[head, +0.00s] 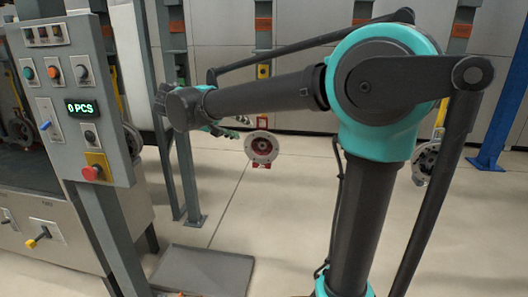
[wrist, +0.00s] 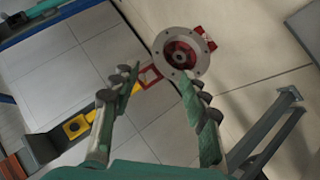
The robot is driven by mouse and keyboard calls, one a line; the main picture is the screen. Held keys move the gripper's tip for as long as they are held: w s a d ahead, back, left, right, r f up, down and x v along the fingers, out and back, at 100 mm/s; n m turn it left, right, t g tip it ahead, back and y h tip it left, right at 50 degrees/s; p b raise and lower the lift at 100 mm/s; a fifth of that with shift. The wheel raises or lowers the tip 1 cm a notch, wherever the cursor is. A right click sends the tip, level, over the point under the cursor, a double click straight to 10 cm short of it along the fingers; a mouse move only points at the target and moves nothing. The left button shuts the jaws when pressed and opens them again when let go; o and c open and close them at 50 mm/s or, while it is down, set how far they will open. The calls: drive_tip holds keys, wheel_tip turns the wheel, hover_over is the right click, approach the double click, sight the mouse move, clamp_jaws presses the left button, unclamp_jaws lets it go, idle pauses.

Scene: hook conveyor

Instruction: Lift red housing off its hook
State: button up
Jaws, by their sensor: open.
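The red housing (head: 261,147), a round pale flange with a red centre and red lugs, hangs beyond my forearm in the head view. In the wrist view the housing (wrist: 182,52) lies just past the tip of the right finger, which overlaps its lower edge. I cannot tell whether they touch. Its hook shows as a yellow hanger piece (wrist: 75,127) and a red loop (wrist: 150,76) in the wrist view; how the housing sits on it is unclear. My gripper (head: 238,127) is open and empty beside the housing; its spread fingers (wrist: 160,78) show in the wrist view.
A control panel (head: 78,105) reading 0 PCS stands at the left. Other grey parts hang at the right (head: 425,162) and behind the panel (head: 131,140). A grey post (head: 190,180) stands left of my gripper. A flat dark plate (head: 203,270) lies on open floor.

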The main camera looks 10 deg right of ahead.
approach(270, 139)
drive_tip(key=x, duration=0.4)
drive_tip(key=shift+s+d, duration=0.1)
drive_tip(key=shift+s, duration=0.15)
drive_tip(key=shift+w+x, duration=0.2)
drive_tip(key=shift+x, duration=2.5)
drive_tip(key=shift+r, duration=0.1)
clamp_jaws()
